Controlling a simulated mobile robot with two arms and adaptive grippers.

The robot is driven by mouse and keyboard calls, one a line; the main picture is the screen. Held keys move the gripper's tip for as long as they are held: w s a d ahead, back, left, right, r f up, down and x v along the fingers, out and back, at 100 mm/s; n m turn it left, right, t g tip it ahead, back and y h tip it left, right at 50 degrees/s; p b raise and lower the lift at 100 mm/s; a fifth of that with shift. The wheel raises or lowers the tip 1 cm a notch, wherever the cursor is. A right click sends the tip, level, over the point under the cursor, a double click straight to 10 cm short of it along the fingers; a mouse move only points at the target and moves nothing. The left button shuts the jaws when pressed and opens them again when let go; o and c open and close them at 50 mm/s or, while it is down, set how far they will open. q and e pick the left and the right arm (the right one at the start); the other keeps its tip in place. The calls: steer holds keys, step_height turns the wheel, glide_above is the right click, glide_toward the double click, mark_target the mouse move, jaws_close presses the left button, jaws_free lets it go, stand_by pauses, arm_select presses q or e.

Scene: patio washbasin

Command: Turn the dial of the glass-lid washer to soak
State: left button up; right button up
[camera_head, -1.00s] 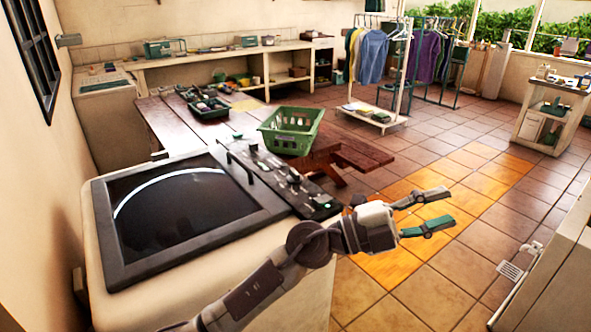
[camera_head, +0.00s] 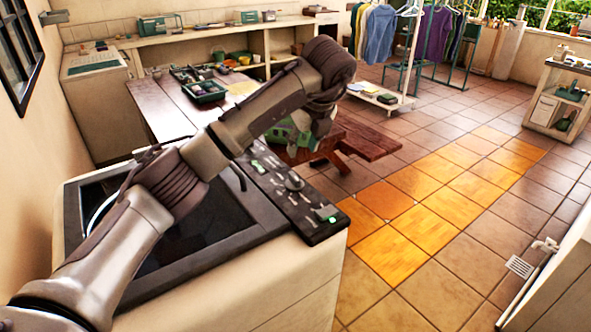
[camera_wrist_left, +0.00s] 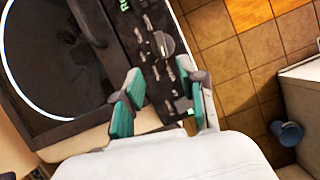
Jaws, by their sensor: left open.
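The glass-lid washer (camera_head: 290,280) is a cream, top-loading machine at the front left, its dark glass lid (camera_head: 200,225) lying flat and partly hidden by my left arm. Its black control panel (camera_head: 268,180) runs along the right side, with a grey round dial (camera_head: 293,183) near the middle. The dial also shows in the left wrist view (camera_wrist_left: 163,44); its setting is too small to read. My left gripper (camera_head: 297,147) is bent downward by the panel, its fingers poorly seen from the head. In the wrist view its teal-padded fingers (camera_wrist_left: 162,95) are apart and empty, pointing toward the dial without visible contact.
Small levers and green-lit parts (camera_head: 326,213) sit on the panel around the dial. A wooden table (camera_head: 175,110) with a dark green tray (camera_head: 204,91) stands behind. A green basket (camera_head: 283,130) is mostly hidden behind my gripper. Tiled floor (camera_head: 420,215) to the right is clear.

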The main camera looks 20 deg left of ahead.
mark_target(294, 176)
arm_select(q)
steer(key=p+x, duration=0.1)
steer(key=x, duration=0.5)
steer(key=shift+w+a+f+p, duration=0.1)
steer(key=shift+w+f+p, duration=0.05)
steer(key=shift+p, duration=0.2)
steer(key=p+x, duration=0.1)
steer(key=x, duration=0.3)
steer(key=shift+w+f, duration=0.1)
steer(key=shift+f, duration=0.3)
steer(key=shift+w+a+f, duration=0.1)
steer(key=shift+w+f, duration=0.1)
steer(key=shift+f, duration=0.2)
steer(key=shift+c, duration=0.3)
jaws_close()
arm_select(e)
steer(key=r, duration=0.2)
steer(key=shift+s+r, duration=0.3)
steer(key=shift+r, duration=0.05)
